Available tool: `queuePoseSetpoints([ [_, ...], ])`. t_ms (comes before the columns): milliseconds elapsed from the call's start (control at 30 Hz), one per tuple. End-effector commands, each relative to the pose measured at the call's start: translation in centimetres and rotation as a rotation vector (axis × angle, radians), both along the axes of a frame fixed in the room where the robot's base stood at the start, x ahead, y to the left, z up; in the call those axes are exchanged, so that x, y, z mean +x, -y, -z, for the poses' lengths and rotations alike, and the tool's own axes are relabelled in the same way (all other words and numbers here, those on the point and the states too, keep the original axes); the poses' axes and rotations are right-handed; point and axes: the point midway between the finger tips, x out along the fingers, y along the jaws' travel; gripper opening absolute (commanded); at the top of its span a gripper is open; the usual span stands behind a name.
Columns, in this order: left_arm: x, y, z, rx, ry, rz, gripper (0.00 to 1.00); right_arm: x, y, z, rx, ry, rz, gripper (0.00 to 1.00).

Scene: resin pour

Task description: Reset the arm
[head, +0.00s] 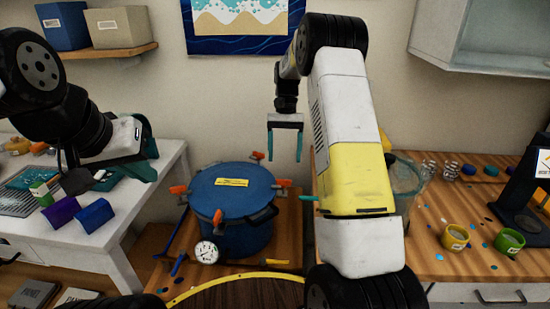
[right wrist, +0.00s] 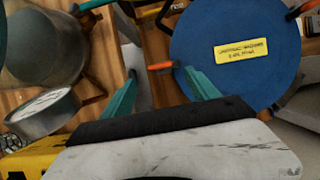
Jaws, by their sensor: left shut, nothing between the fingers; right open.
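My right gripper (head: 285,157) is in the upper middle of the head view, at the end of the raised white and yellow arm. Its two teal fingers point down and stand apart, with nothing between them. In the right wrist view the same open fingers (right wrist: 160,74) show beside the blue lid. The blue pressure pot (head: 236,202) stands below and left of the right gripper, its lid on, with orange-handled clamps around the rim. The yellow label on the lid shows in the right wrist view (right wrist: 241,49). My left gripper (head: 138,170) is over the white table at the left, shut and empty, partly hidden by its own arm.
A pressure gauge (head: 206,252) sits at the pot's front.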

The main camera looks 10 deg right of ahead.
Motion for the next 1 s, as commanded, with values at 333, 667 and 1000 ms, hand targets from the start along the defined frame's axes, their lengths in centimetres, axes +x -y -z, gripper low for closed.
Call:
queuePoseSetpoints([
  [333, 0.0, 0.0, 0.0, 0.0, 0.0, 0.0, 0.0, 0.2, 0.1, -0.6, 0.0, -0.001, 0.0, 0.69],
  [667, 0.0, 0.0, 0.0, 0.0, 0.0, 0.0, 0.0, -2.4, -0.2, -6.3, 0.03, 0.135, -0.025, 0.69],
  [1000, 0.0, 0.0, 0.0, 0.0, 0.0, 0.0, 0.0, -11.8, -1.2, -15.5, 0.079, 0.457, -0.11, 0.69],
])
